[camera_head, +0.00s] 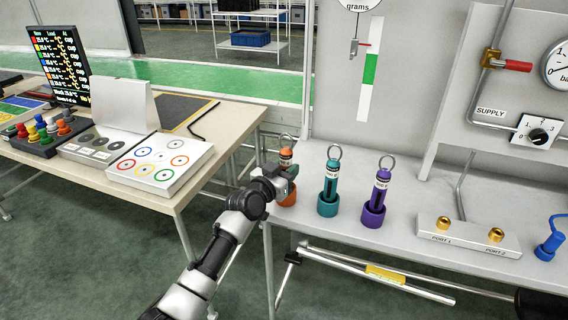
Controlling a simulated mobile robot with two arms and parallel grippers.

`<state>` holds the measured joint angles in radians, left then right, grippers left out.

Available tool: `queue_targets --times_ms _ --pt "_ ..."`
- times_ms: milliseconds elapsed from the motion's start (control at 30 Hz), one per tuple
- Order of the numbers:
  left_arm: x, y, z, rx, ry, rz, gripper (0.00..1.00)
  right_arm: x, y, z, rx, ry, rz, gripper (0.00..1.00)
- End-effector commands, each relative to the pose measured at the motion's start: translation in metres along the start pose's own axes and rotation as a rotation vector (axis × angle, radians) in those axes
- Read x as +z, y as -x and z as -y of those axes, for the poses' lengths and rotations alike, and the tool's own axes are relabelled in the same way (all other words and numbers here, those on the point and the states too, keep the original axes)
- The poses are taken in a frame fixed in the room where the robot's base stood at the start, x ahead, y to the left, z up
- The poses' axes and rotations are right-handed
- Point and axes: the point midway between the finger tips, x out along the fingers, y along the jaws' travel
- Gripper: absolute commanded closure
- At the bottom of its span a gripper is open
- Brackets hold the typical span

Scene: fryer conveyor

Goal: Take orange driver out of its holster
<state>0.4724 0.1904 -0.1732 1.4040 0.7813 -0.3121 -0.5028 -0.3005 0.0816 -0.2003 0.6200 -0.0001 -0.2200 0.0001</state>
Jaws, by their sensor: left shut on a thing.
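The orange driver (286,157) stands upright at the left end of the grey bench, with a ring on top and a pale label band. Its orange holster (290,199) is below it, partly hidden by my gripper. The driver's lower end is hidden, so I cannot tell how deep it sits in the holster. My left gripper (287,178) reaches in from the lower left and is shut on the orange driver just above the holster. My right gripper is not in view.
A teal driver (331,178) and a purple driver (380,185) stand in their own holsters to the right. A port block (468,238) is further right. A wooden table (190,181) with panels is at the left, across a gap. A grey upright panel stands behind the bench.

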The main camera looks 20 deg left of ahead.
Motion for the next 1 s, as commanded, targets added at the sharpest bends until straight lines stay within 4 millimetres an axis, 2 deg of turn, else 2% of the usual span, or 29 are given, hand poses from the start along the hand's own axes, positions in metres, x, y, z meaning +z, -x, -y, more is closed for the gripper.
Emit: queue_targets --times_ms 33,1000 --pt "-0.008 0.0 0.0 0.0 -0.001 -0.005 1.0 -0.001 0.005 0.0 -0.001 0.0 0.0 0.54" --pt "-0.055 0.0 0.0 0.0 -0.001 -0.005 1.0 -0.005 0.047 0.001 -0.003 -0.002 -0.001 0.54"
